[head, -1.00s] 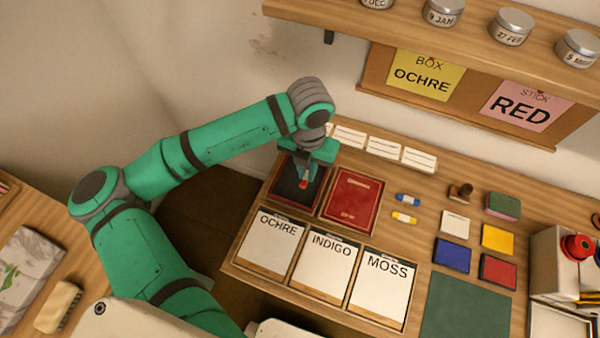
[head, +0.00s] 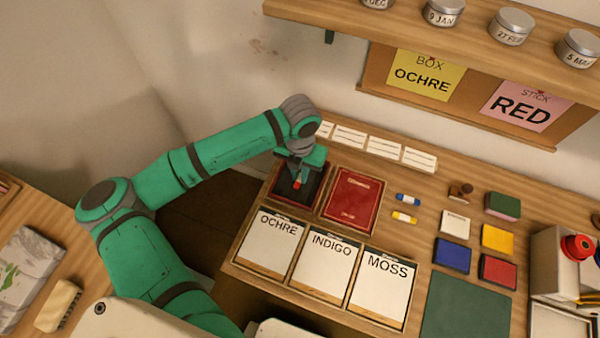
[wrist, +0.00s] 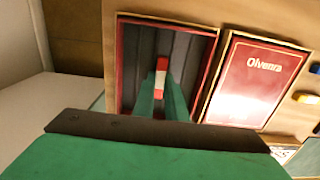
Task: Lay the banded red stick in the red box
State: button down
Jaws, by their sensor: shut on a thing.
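The banded red stick (wrist: 161,75) is red with a white band. My gripper (wrist: 160,88) is shut on it, and the stick stands out between the fingertips in the wrist view. In the head view the stick's red end (head: 297,185) shows below my gripper (head: 300,172). Both are over the open red box (wrist: 190,62), which has red walls and a dark grooved inside. The box also shows in the head view (head: 281,186), partly hidden by my gripper. I cannot tell whether the stick touches the box floor.
A red lid (head: 352,194) lies close to the box's right side. Cards marked OCHRE (head: 270,242), INDIGO (head: 326,262) and MOSS (head: 382,285) lie in front. Blue (head: 408,199) and yellow (head: 404,217) banded sticks lie right of the lid. A shelf (head: 400,22) overhangs the back.

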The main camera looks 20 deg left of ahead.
jog(key=shift+f, duration=0.2)
jog(key=shift+s+f, duration=0.1)
jog(key=shift+f, duration=0.3)
jog(key=c, duration=1.8)
grip_release()
jog(key=shift+f, duration=0.1)
jog(key=shift+r, duration=0.6)
notch_tip(320, 180, up, 12)
jog(key=shift+r, duration=0.15)
